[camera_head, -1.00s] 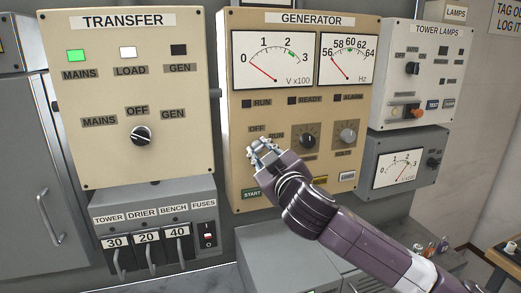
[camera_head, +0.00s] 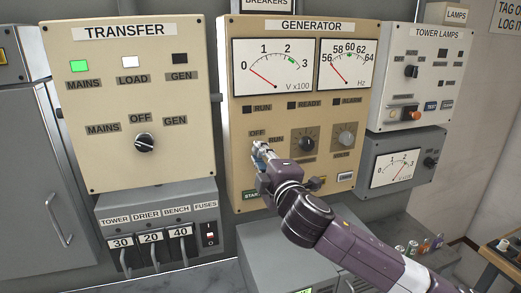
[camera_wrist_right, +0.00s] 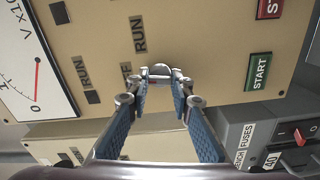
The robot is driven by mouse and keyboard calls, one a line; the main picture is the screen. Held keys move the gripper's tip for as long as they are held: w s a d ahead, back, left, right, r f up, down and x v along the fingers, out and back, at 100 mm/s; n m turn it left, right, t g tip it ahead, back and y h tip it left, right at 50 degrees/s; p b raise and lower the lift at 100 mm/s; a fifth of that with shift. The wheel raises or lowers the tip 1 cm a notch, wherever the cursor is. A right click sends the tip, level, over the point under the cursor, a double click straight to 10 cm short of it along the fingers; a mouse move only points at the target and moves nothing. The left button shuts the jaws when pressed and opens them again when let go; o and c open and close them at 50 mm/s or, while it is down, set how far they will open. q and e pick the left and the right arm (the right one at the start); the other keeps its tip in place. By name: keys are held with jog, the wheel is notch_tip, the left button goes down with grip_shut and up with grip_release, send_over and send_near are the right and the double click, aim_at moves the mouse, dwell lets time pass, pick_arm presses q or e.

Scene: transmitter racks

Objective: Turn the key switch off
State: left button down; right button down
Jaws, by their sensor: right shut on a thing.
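The beige generator panel (camera_head: 232,120) carries the key switch, with the labels OFF (camera_head: 256,133) and RUN (camera_head: 276,136) above it. My right gripper (camera_head: 258,150) is at the switch and hides most of it in the head view. In the right wrist view, the fingertips of my right gripper (camera_wrist_right: 158,84) are closed on the silver key (camera_wrist_right: 159,70) of the switch. The RUN label (camera_wrist_right: 139,34) shows clear there, and the OFF label is partly covered by a finger. The key's exact angle is hard to tell. My left gripper is not in view.
The green START button (camera_wrist_right: 258,71) is close by. The transfer panel (camera_head: 100,115) and fuse box (camera_head: 155,208) are on the left; the tower lamps box (camera_head: 425,75) is on the right.

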jog(key=shift+n+p, duration=0.45)
jog(key=shift+n, duration=0.55)
jog(key=shift+f, duration=0.1)
jog(key=c, duration=1.7)
grip_release()
jog(key=v, duration=1.2)
